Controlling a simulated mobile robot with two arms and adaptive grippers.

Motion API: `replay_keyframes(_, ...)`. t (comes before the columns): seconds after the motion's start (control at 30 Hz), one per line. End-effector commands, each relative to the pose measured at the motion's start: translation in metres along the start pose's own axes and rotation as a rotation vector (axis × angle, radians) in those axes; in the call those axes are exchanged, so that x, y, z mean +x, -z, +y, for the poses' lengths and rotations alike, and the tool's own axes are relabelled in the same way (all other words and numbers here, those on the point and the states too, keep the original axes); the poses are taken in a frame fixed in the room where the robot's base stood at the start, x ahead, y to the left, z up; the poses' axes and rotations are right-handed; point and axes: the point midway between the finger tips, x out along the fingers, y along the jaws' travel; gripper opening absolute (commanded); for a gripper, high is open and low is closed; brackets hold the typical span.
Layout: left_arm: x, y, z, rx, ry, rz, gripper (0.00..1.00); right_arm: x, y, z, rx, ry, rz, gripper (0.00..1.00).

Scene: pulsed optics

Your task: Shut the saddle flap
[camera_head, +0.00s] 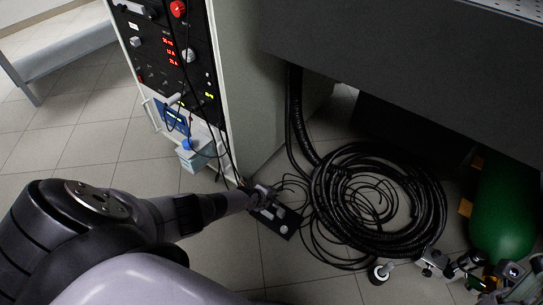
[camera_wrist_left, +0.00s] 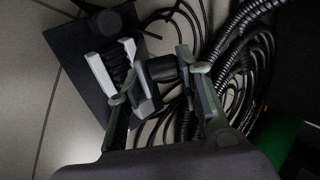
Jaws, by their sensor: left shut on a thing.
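The saddle is a small dark plate (camera_head: 283,226) with pale blocks, lying on the floor in front of the coiled hose. In the left wrist view the plate (camera_wrist_left: 70,55) carries pale side blocks (camera_wrist_left: 101,74) with dark ridged lines between them. My left gripper (camera_head: 262,193) reaches down to the plate's upper left end. In the left wrist view its fingers (camera_wrist_left: 162,84) are on either side of a short black knob-like part (camera_wrist_left: 162,68) next to a pale piece, which looks like the flap. The fingers hide part of it, and I cannot tell the flap's angle.
Black coiled hose (camera_head: 378,200) and loose cables lie right of the plate. An instrument rack (camera_head: 165,60) with hanging cables stands behind left. A dark bench (camera_head: 400,60) overhangs the coil. The floor at left is clear.

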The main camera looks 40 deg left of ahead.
Motion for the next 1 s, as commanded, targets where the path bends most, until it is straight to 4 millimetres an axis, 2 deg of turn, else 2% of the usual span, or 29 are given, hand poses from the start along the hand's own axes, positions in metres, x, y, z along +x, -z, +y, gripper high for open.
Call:
replay_keyframes(0.03, 0.0005, -0.0001, -0.0068, -0.002, 0.014, -0.001, 0.0, -0.0008, -0.0002, 0.0, 0.0, 0.0, -0.001, 0.46)
replay_keyframes(0.2, 0.0005, 0.0001, -0.0075, -0.002, 0.015, 0.0, 0.0, -0.0012, -0.0005, 0.0, 0.0, 0.0, -0.003, 0.46)
replay_keyframes(0.23, 0.0005, 0.0001, -0.0076, -0.002, 0.015, 0.0, 0.34, -0.0013, -0.0005, 0.0, 0.0, 0.0, -0.003, 0.46)
replay_keyframes(0.4, 0.0004, 0.0003, -0.0055, -0.001, 0.01, 0.0, 0.46, -0.0015, -0.0008, 0.0, 0.0, -0.001, -0.005, 0.46)
replay_keyframes(1.0, -0.0051, 0.0055, -0.0015, -0.004, 0.004, 0.011, 0.47, -0.0014, -0.001, 0.0003, -0.001, -0.001, -0.007, 0.46)
